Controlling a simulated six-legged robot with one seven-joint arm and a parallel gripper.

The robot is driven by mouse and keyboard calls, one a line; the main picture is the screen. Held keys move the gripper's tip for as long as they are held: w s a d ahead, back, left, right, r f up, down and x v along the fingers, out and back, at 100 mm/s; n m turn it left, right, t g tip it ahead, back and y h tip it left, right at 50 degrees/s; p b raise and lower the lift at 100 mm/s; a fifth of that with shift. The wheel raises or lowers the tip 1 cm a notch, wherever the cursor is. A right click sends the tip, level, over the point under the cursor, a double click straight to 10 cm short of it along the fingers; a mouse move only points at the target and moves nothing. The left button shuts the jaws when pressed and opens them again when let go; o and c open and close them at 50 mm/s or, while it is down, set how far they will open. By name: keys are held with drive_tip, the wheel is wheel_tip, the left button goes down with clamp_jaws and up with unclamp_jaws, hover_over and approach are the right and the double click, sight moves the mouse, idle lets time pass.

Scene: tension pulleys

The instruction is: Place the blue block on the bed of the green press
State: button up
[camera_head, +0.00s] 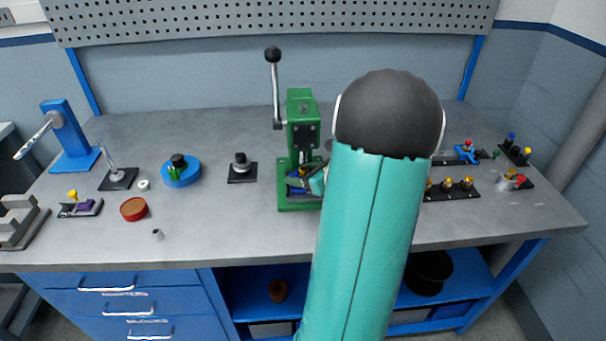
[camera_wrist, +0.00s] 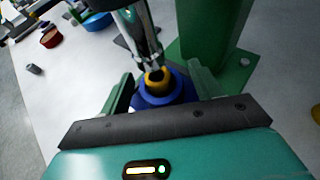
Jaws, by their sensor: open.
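The green press (camera_head: 302,137) stands on the bench at the centre in the head view; its upright column (camera_wrist: 208,35) and part of its base (camera_wrist: 238,72) show in the wrist view. The blue block (camera_wrist: 152,97), with a gold ring (camera_wrist: 157,80) at its top, is under the press's shiny ram (camera_wrist: 138,35). It shows as a small blue patch over the press bed in the head view (camera_head: 295,184). My gripper (camera_wrist: 158,72) is open, with one finger on each side of the block. Its underside is hidden, so contact with the bed cannot be seen clearly.
The press lever (camera_head: 275,85) stands upright. A black-based part (camera_head: 242,168) and a blue round fixture (camera_head: 181,172) stand to the left. A rack of gold-topped pieces (camera_head: 452,190) lies to the right of my arm. The bench front is mostly clear.

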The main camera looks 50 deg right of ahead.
drive_tip(key=d+v, duration=0.1)
drive_tip(key=v, duration=1.1)
drive_tip(key=w+a+r+n+g+y, duration=0.1)
drive_tip(key=w+a+n+g+y, duration=0.15)
drive_tip(key=a+n, duration=0.4)
drive_tip(key=w+a+r+n+g+y, duration=0.1)
drive_tip(key=w+a+r+n+g, duration=0.2)
drive_tip(key=a, duration=0.7)
drive_tip(key=w+a+n+g+y, duration=0.1)
drive_tip(key=w+a+n+y, duration=0.15)
drive_tip(key=a+n, duration=0.55)
drive_tip(key=s+a+r+n+h, duration=0.2)
drive_tip(key=a+n, duration=0.6)
drive_tip(key=n, duration=0.1)
drive_tip(key=s+a+r+n+g+h, duration=0.1)
drive_tip(key=s+a+r+n+h, duration=0.1)
drive_tip(key=a+n, duration=0.7)
drive_tip(key=shift+s+r+n+h, duration=0.3)
drive_tip(key=shift+r+n+h, duration=0.2)
drive_tip(key=shift+n, duration=0.15)
drive_tip(key=c, duration=0.6)
drive_tip(key=shift+d, duration=0.1)
